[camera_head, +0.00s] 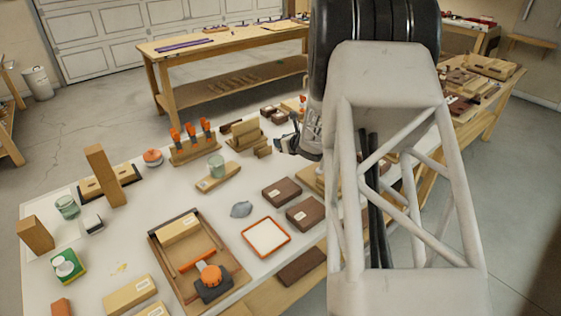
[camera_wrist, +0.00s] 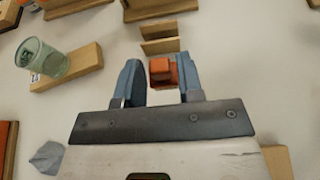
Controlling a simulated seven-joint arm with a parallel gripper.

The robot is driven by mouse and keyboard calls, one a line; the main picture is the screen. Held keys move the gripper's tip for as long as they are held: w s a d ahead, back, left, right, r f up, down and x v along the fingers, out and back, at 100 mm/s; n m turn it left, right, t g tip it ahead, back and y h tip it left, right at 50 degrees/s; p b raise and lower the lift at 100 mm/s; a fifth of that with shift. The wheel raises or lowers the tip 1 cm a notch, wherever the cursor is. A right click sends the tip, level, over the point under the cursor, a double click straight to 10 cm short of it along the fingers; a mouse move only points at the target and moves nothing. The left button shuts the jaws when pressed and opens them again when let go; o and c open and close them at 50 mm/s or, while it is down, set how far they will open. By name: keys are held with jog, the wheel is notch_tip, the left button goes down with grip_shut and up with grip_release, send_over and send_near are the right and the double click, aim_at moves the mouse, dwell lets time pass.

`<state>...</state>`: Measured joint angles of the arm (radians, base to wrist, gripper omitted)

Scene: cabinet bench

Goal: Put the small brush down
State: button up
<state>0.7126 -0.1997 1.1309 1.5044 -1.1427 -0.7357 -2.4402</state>
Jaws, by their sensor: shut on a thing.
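My gripper (camera_wrist: 162,82) is shut on the small brush (camera_wrist: 163,70), whose orange and brown end shows between the blue-grey fingers in the wrist view. In the head view my gripper (camera_head: 288,142) is over the far middle part of the white bench (camera_head: 205,205). My arm hides part of the bench there, and I cannot make out the brush in that view. In the wrist view pale bench surface lies around the fingers. I cannot tell exactly how high the brush is above it.
Small wooden blocks (camera_wrist: 160,38) stand just beyond the fingers. A glass jar (camera_wrist: 42,58) sits on a wooden block to the left. Dark boxes (camera_head: 282,192), a grey lump (camera_head: 241,209), an orange-rimmed tray (camera_head: 266,238) and a rack of orange-handled tools (camera_head: 193,150) stand nearby, with bare patches between.

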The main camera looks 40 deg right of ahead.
jog(key=shift+f, duration=1.6)
jog(key=shift+f, duration=2)
jog(key=shift+f, duration=0.15)
jog(key=o, duration=0.9)
jog(key=shift+s+r, duration=0.15)
jog(key=shift+r, duration=0.05)
jog(key=shift+v, duration=3.65)
